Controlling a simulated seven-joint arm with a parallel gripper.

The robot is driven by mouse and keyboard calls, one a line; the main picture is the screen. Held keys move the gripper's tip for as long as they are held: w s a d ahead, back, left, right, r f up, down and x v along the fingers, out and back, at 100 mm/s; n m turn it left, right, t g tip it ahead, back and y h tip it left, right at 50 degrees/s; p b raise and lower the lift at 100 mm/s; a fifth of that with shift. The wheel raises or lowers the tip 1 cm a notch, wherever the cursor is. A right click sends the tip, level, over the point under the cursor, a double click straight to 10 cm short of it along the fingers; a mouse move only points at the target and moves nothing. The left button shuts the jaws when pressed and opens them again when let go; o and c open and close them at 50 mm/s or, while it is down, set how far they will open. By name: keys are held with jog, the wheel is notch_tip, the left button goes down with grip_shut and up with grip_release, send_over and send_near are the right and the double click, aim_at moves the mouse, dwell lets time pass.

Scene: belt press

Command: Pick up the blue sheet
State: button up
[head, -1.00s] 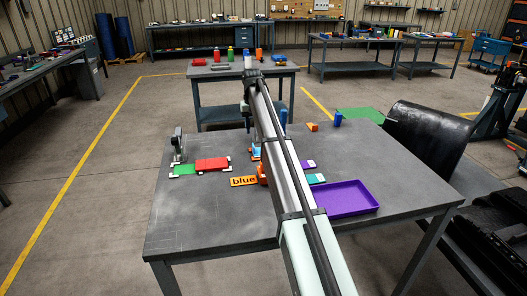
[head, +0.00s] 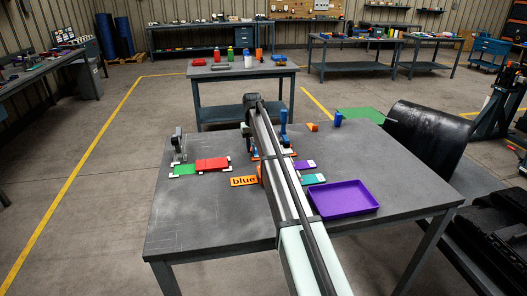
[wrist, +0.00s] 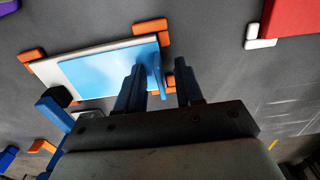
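The blue sheet (wrist: 105,72) is light blue and lies on a white plate (wrist: 48,68) between orange corner brackets in the wrist view. A thin blue tab stands up at its right end. My gripper (wrist: 160,82) has its two dark fingers apart, one on each side of this tab. Whether a finger touches the tab or sheet, I cannot tell. In the head view my arm hides most of the sheet and the fingertips. An orange sign reading "blue" (head: 244,181) lies on the table in front of that spot.
A red sheet (head: 212,164) and a green sheet (head: 184,170) lie to the left, by a grey clamp (head: 179,146). A blue clamp (head: 284,128) stands behind my arm. A purple tray (head: 344,198) is at the right. The table's front left is clear.

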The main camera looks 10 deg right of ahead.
grip_shut()
jog(key=shift+r, duration=0.1)
dwell(0.4)
notch_tip(320, 180, up, 18)
jog(key=shift+r, duration=0.15)
dwell(0.4)
